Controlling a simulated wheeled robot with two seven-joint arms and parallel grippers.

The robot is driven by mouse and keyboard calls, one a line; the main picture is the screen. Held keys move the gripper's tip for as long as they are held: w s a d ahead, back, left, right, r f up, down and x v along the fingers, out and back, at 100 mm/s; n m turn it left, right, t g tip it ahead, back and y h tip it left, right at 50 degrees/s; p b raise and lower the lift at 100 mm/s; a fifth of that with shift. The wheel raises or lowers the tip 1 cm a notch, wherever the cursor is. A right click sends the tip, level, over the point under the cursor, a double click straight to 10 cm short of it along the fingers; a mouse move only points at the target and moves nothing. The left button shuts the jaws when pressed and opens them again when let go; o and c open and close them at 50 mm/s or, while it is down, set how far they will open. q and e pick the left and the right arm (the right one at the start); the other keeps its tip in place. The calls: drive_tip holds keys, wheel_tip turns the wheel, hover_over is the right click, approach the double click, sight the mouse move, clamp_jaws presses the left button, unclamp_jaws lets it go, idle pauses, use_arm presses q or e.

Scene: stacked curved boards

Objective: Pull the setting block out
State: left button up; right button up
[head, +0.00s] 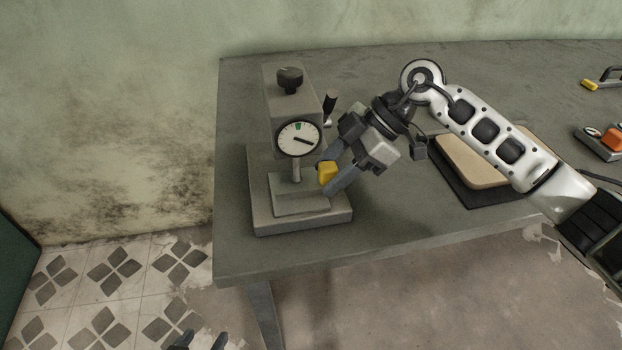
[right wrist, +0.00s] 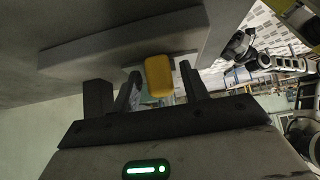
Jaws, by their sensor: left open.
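The setting block shows as a yellow block (head: 326,172) at the right side of the gauge stand (head: 258,190), beside the spindle under the round dial (head: 298,139). Whether more of it reaches under the spindle is unclear. My right gripper (head: 334,174) comes from the right with its fingers on either side of the yellow block. In the right wrist view the yellow block (right wrist: 158,75) lies between the fingers, with a small gap at each side, so the gripper looks open. My left gripper (head: 201,342) shows only its two parted fingertips at the bottom edge, away from the table.
The gauge stand sits near the left end of the grey table (head: 400,235). A tan board on a dark mat (head: 470,165) lies right of it, under my right arm. An orange-topped device (head: 610,138) and a yellow-ended handle (head: 590,85) lie far right. The table front is clear.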

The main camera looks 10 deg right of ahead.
clamp_jaws()
drive_tip(key=shift+w+d+p, duration=0.1)
drive_tip(key=shift+d+p, duration=0.5)
drive_tip(key=shift+d, duration=2.25)
drive_tip(key=shift+w+d+p, duration=0.1)
drive_tip(key=shift+d+p, duration=0.3)
drive_tip(key=shift+d, duration=2.3)
